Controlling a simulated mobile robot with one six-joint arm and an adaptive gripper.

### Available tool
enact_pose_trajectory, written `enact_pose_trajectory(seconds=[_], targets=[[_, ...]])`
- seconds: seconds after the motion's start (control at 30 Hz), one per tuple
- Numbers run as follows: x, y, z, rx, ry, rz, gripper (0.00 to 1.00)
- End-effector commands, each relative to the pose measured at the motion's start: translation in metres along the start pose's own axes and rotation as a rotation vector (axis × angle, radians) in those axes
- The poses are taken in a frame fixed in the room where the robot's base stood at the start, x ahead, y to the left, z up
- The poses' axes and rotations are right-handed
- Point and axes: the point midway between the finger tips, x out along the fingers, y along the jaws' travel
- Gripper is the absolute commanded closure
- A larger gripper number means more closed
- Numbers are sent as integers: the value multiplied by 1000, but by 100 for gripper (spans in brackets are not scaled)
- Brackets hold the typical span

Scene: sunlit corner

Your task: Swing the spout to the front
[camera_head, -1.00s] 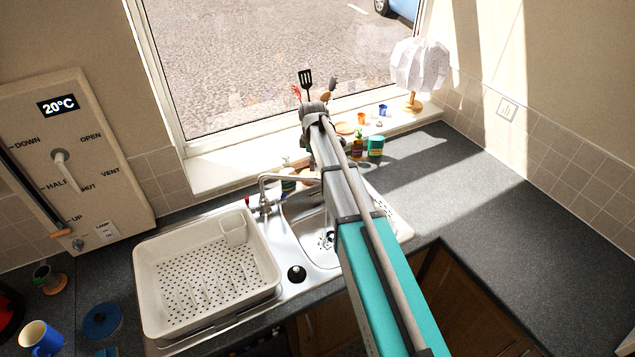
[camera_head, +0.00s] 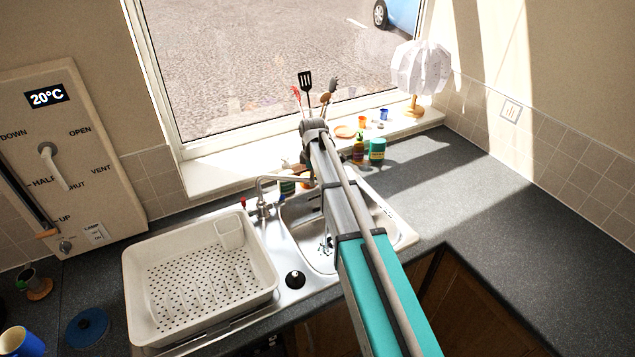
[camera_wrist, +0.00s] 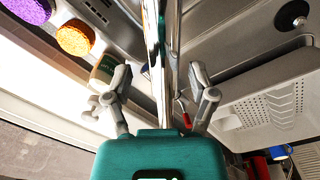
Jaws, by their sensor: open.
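The chrome spout (camera_head: 284,179) of the tap runs from its post behind the sink (camera_head: 398,240) toward the right, and its far end is hidden behind my arm. In the wrist view the spout (camera_wrist: 161,60) is a shiny upright bar that passes between the fingers of my gripper (camera_wrist: 162,84). The fingers are open, one on each side, with a visible gap to the bar. In the head view my arm hides most of the gripper. The tap has a red-marked handle (camera_head: 243,202) on its left.
A white dish rack (camera_head: 200,285) stands left of the sink, with a black plug (camera_head: 294,279) between them. Bottles, including a green tub (camera_head: 377,150), stand behind the sink. Orange and purple round things (camera_wrist: 74,38) lie near my left finger. The right counter (camera_head: 480,190) is clear.

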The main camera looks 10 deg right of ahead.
Motion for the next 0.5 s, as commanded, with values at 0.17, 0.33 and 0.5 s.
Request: enact_pose_trajectory(seconds=[0.17, 0.33, 0.5], targets=[[6, 0, 0, 0, 0, 0, 27], [6, 0, 0, 0, 0, 0, 27], [6, 0, 0, 0, 0, 0, 27]])
